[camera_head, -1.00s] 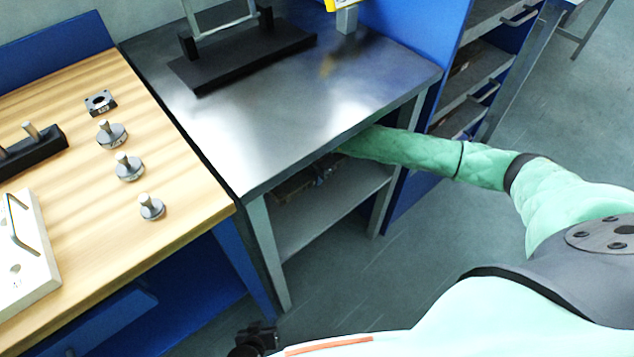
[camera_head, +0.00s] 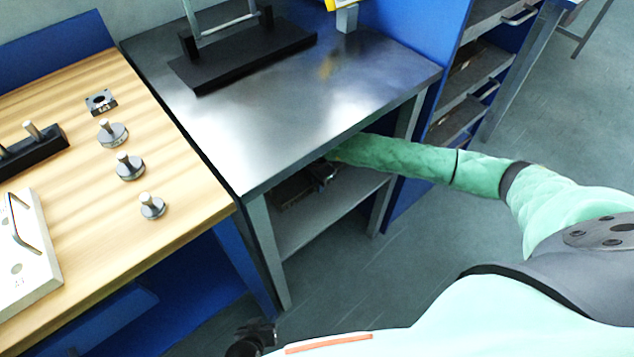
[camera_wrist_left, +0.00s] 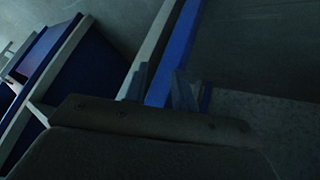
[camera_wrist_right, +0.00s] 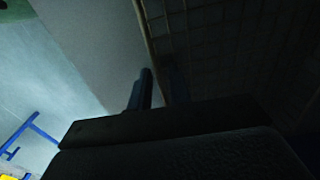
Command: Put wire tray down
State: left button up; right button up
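A dark mesh, seemingly the wire tray (camera_wrist_right: 225,50), fills the upper right of the right wrist view, with a thin brownish rim on its left. In the head view, a dark tray-like thing (camera_head: 292,193) is under the steel table, partly hidden by the tabletop. My right gripper (camera_head: 328,172) reaches in under the table beside it. In the right wrist view, the rim runs down to the fingers (camera_wrist_right: 158,88); whether they grip it is too dark to tell. My left gripper (camera_head: 252,338) hangs low at the bottom edge; its fingers (camera_wrist_left: 160,88) are apart and empty.
The steel table (camera_head: 240,130) has a lower shelf (camera_head: 325,212) with bare room toward the front. A table leg (camera_head: 382,205) stands close to my right forearm. A wooden bench (camera_head: 90,240) with several metal pegs is at left. A blue drawer cabinet (camera_head: 440,130) stands at right.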

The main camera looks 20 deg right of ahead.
pick_arm(q)
jog(key=shift+r, duration=0.35)
pick_arm(e)
jog(key=shift+o, duration=0.3)
jog(key=shift+r, duration=0.15)
